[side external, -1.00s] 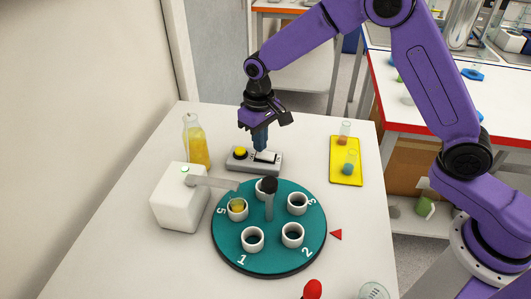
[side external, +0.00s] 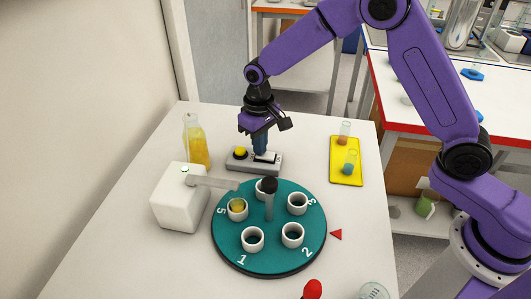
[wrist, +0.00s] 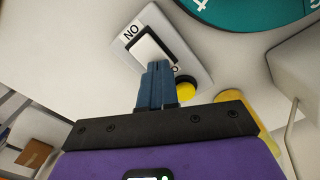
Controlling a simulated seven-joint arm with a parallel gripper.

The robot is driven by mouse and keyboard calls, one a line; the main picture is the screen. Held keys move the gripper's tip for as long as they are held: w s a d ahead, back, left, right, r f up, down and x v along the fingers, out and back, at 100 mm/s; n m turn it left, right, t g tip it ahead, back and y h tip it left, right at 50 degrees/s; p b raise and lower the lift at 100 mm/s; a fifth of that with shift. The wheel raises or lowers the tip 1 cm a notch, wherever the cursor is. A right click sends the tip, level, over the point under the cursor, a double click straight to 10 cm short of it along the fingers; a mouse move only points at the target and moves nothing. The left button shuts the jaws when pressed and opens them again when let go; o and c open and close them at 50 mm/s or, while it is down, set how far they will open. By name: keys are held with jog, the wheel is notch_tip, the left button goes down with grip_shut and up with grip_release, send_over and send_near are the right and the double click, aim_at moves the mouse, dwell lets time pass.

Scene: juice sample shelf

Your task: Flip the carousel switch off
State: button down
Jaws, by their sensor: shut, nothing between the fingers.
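The switch box (side external: 273,168) is a grey block on the table behind the carousel, with a yellow button (side external: 240,152) and a white rocker switch (wrist: 148,46). In the wrist view, one rocker end carries an ON label and the other label is mostly hidden by my fingers. My gripper (side external: 260,151) points down with its blue fingers together and empty. In the wrist view its fingertips (wrist: 158,66) overlap the rocker end away from the ON label; contact cannot be told. The teal carousel (side external: 240,255) has numbered positions and several white cups.
A white dispenser (side external: 178,205) with an arm over the carousel and a bottle of yellow juice (side external: 196,147) stand left. A yellow tray (side external: 345,174) with small vials is right. A red object (side external: 313,289) and a glass (side external: 374,291) are at the front.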

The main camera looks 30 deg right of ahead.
jog(key=shift+f, duration=0.15)
jog(key=shift+r, duration=3.5)
